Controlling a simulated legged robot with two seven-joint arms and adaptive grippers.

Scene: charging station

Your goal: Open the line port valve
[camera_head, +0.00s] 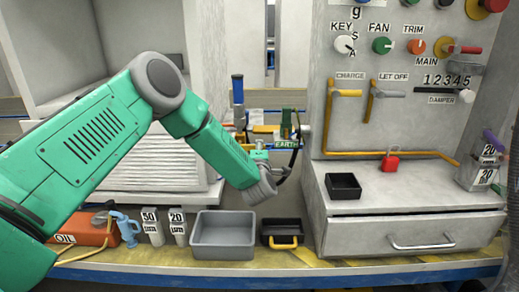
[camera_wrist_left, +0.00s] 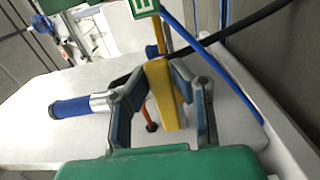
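In the left wrist view, a yellow handle (camera_wrist_left: 164,95) lies between the two fingers of my left gripper (camera_wrist_left: 164,68). Both fingertips appear to touch the sides of its upper end, so the gripper looks shut on it. In the head view my left arm reaches in from the left to the pipework by the EARTH label (camera_head: 286,144), and its wrist hides the fingers and the yellow handle. I cannot read a label naming the line port valve. A blue-handled lever (camera_wrist_left: 72,108) is left of the fingers. My right gripper is not in view.
A grey bin (camera_head: 223,254) and a black tray with a yellow handle (camera_head: 282,243) stand below the wrist. The control cabinet (camera_head: 327,120) with its drawer (camera_head: 420,239) is on the right. In the wrist view, a blue rod (camera_wrist_left: 214,62) and black hose (camera_wrist_left: 240,24) pass close to the fingers.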

